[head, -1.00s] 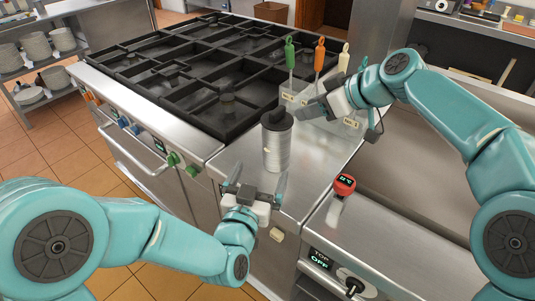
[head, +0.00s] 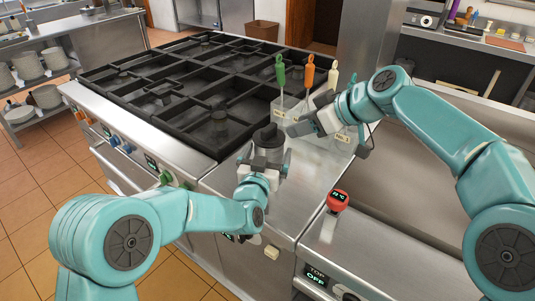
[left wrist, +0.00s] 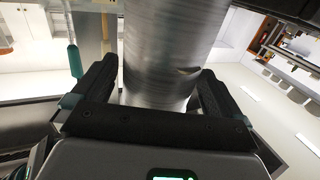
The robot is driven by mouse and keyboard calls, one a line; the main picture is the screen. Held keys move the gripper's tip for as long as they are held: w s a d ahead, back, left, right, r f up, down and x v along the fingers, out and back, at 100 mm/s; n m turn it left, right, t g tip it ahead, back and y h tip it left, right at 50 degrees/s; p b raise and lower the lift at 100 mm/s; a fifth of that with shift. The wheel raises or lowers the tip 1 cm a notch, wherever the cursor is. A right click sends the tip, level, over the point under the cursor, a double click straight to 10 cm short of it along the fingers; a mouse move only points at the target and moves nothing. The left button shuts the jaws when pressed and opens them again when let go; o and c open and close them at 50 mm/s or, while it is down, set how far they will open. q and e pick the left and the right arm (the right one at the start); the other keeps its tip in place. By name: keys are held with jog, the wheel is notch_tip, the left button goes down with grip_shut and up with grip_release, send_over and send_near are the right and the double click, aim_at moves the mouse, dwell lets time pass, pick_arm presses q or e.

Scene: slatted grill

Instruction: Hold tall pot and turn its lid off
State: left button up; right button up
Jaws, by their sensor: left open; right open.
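The tall pot (head: 266,165) is a metal cylinder standing upright on the steel counter, with its black lid (head: 268,137) on top. My left gripper (head: 262,163) is open at the near side of the pot and hides its lower part. In the left wrist view the pot's metal body (left wrist: 168,50) stands between the two dark open fingers (left wrist: 160,92); whether they touch it I cannot tell. My right gripper (head: 302,129) is open, to the right of the lid at about its height, apart from it in the picture.
A black stove grate (head: 190,85) lies to the left and behind. A clear holder with green (head: 281,72), orange (head: 309,72) and cream-handled (head: 332,78) tools stands behind my right gripper. A red-topped device (head: 338,200) is at the right front. The counter between is bare.

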pick_arm(q)
jog(key=c, duration=1.4)
jog(key=o, duration=1.4)
jog(key=shift+s, duration=0.1)
